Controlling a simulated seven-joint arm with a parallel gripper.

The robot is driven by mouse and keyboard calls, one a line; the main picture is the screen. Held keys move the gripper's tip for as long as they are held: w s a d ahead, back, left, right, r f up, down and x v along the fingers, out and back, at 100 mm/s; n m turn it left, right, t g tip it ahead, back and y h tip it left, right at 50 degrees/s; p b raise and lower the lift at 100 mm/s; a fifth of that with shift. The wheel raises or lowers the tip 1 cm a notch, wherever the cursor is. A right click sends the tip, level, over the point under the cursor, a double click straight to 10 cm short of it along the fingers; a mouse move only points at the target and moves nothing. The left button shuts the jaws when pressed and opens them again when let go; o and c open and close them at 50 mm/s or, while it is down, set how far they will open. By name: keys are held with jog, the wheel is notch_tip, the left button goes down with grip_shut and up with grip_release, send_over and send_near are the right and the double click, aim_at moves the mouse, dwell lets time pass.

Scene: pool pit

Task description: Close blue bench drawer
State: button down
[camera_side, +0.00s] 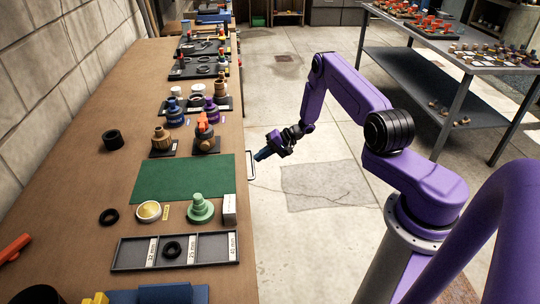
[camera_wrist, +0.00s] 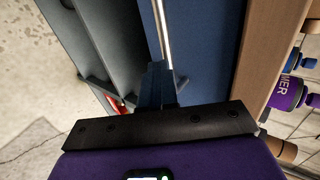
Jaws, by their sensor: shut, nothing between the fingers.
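In the wrist view, the blue drawer front (camera_wrist: 208,48) shows beside the wooden bench edge, with a thin pale metal handle bar (camera_wrist: 163,35) along it. In the side view, the pale handle (camera_side: 251,165) sticks out past the bench's right edge; the drawer itself is hidden under the bench top. My gripper (camera_side: 262,155) is at the handle, just off the bench edge. In the wrist view its fingers (camera_wrist: 156,82) are together and empty, close to the blue front and the bar. I cannot tell whether they touch, or how far the drawer stands open.
The wooden bench (camera_side: 130,210) carries a green mat (camera_side: 182,190), a labelled grey tray (camera_side: 175,250) and several fittings. In the wrist view, a grey panel (camera_wrist: 100,40) with something red stands left of the blue front.

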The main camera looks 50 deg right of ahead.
jog(key=shift+w+a, duration=0.25)
jog(key=shift+a, duration=0.1)
